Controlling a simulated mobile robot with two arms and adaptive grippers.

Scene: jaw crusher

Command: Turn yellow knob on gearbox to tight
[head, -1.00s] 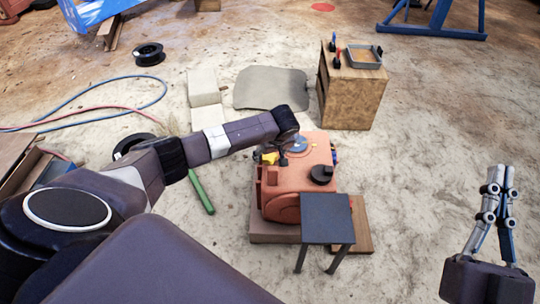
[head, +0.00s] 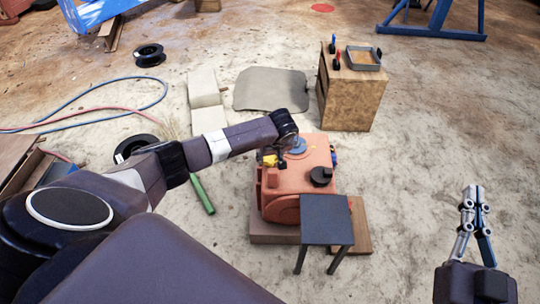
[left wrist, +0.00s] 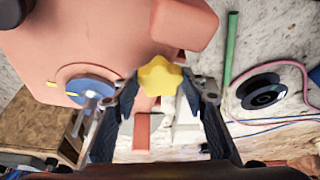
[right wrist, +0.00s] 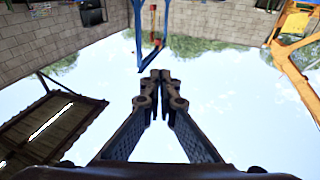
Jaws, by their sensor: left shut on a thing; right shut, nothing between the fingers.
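The orange-red gearbox (head: 290,181) stands on a low base in the middle of the head view. The yellow knob (left wrist: 160,76) is star-shaped and sits between the fingertips of my left gripper (left wrist: 158,84) in the left wrist view. That gripper is shut on it. In the head view my left wrist hides part of the knob (head: 268,160). A blue round dial (left wrist: 92,92) with a yellow mark is beside the knob on the gearbox. My right gripper (head: 474,193) is shut and empty, pointing up, at the right; its fingers (right wrist: 160,82) meet in the right wrist view.
A small dark table (head: 326,219) stands in front of the gearbox. A wooden cabinet (head: 349,95) with a tray (head: 364,59) is behind to the right. A green rod (head: 203,195) lies left of the gearbox. Hoses (head: 85,121) lie farther left. The ground at right is clear.

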